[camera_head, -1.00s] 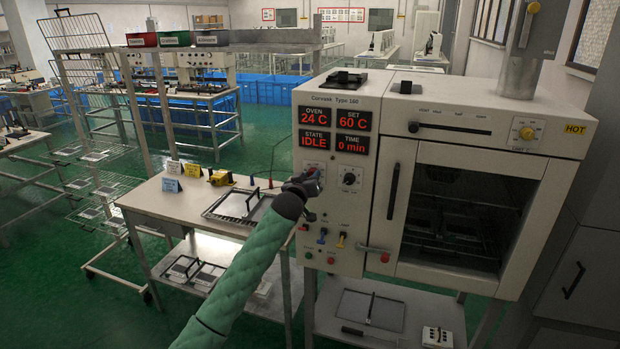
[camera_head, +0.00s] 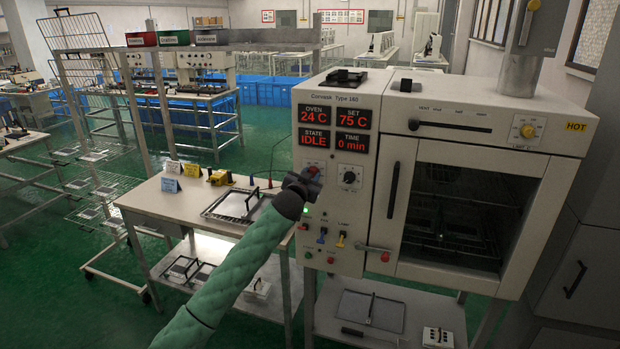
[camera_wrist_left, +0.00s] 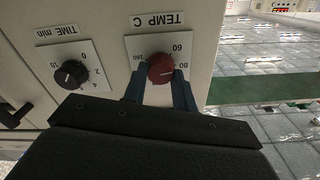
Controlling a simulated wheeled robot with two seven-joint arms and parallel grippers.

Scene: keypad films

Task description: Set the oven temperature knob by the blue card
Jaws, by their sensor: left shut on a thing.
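The oven (camera_head: 470,108) stands at the right, its display (camera_head: 336,130) reading OVEN 24 C, SET 75 C, STATE IDLE, TIME 0 min. In the left wrist view my left gripper (camera_wrist_left: 160,84) is shut on the red temperature knob (camera_wrist_left: 161,69), under a TEMP C label. The knob's pointer lies near 80 on its dial. In the head view my left gripper (camera_head: 308,176) hides most of this knob. Blue cards (camera_head: 171,185) stand on the side table at the left; their writing is too small to read. My right gripper is out of view.
The black time knob (camera_wrist_left: 71,74) is beside the temperature knob, and also shows in the head view (camera_head: 350,177). Switches and a red button sit below. The side table (camera_head: 150,203) holds yellow cards (camera_head: 192,171), a yellow item and a framed film tray (camera_head: 238,204).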

